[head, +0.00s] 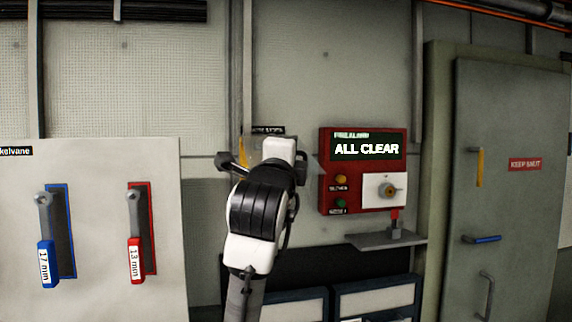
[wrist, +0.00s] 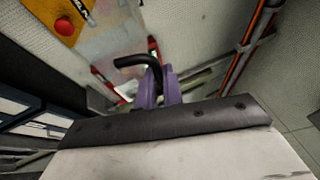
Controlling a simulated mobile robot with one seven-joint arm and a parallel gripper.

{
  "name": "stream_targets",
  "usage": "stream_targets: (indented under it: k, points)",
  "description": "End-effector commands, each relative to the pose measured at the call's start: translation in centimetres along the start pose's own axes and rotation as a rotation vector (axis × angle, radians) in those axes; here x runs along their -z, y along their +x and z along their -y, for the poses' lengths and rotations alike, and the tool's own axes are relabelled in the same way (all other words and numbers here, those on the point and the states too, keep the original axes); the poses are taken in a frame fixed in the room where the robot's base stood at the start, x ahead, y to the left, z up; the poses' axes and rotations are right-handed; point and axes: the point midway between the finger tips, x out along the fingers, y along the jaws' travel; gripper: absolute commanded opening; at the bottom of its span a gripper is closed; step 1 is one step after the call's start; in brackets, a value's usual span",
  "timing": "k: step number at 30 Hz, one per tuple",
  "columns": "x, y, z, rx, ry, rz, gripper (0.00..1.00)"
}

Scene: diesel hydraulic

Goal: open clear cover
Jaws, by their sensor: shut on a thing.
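In the wrist view, my gripper (wrist: 158,85) has its purple fingers closed on a black bent handle (wrist: 135,61). A see-through panel, which looks like the clear cover (wrist: 112,42), lies just beyond the handle. A yellow plate (wrist: 58,12) with a red button (wrist: 65,26) shows beside it at the upper left. I cannot tell exactly how far the cover stands from the plate. In the head view, my white and black wrist (head: 262,205) hides the fingers, handle and most of the yellow plate (head: 244,152) on the wall.
A red ALL CLEAR box (head: 362,170) hangs just right of my wrist, above a small grey shelf (head: 385,241). A white board (head: 95,235) with two wrenches is at left. A green door (head: 510,190) stands at right. Dark drawers (head: 375,298) sit below.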

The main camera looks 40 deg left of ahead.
Motion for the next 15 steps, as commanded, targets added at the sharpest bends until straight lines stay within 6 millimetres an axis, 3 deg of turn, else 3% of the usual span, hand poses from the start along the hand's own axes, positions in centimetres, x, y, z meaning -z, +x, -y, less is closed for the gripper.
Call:
stream_targets:
  k: [1, 6, 15]
  points:
    - [-0.2, 0.3, 1.4, -0.029, -0.010, 0.001, 0.00]
    - [-0.3, 0.6, 3.2, -0.114, -0.047, 0.000, 0.00]
    - [-0.4, 1.1, 4.5, -0.189, -0.078, -0.001, 0.00]
